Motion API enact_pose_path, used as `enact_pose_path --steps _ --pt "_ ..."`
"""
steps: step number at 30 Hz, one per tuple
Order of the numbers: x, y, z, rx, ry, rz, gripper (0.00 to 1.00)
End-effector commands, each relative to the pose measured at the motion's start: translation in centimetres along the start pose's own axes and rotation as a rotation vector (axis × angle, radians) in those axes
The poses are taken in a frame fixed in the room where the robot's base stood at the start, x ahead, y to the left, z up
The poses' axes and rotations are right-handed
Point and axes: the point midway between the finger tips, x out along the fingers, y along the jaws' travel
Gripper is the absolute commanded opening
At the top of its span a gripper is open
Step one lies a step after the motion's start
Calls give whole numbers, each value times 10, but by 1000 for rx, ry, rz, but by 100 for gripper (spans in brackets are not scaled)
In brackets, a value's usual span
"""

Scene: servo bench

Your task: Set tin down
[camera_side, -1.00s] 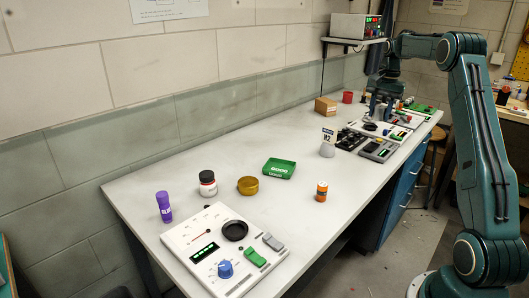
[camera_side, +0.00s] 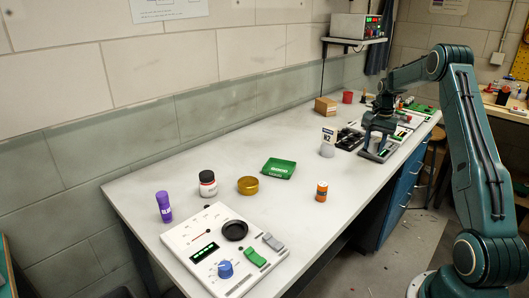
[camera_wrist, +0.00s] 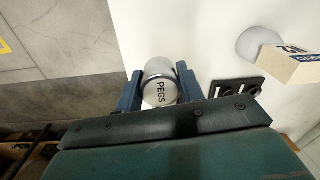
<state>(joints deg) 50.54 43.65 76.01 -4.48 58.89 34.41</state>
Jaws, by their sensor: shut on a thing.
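A silver tin labelled PEGS (camera_wrist: 159,84) sits between the two blue fingers of my gripper (camera_wrist: 160,88) in the wrist view. The fingers are shut on its sides, and its labelled face shows. In the side view my gripper (camera_side: 376,142) is over the far right part of the bench, near the front edge, by the dark panel with pads. The tin is mostly hidden there by the fingers. In the wrist view the tin lies across the line of the bench edge; I cannot tell its height above the bench.
A grey weight with a card marked N2 (camera_side: 328,143) stands left of my gripper, beside a black socket block (camera_side: 349,139). The middle of the bench (camera_side: 290,135) is clear.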

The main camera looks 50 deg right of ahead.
Motion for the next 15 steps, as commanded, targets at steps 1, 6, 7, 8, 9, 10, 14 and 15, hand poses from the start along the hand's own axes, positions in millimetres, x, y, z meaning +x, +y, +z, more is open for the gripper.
enact_pose_path --steps 1,6,7,8,9,10,14,15 --pt "9 0 0 0 -3 2 15" --pt "30 1 0 -2 0 0 15" --pt "32 1 0 -2 0 0 15" --pt "33 1 0 -2 0 0 15" --pt "35 1 0 -2 0 0 15" --pt "36 1 0 -2 0 0 15" --pt "36 1 0 -1 1 -1 15" --pt "37 1 0 -1 0 -1 15"
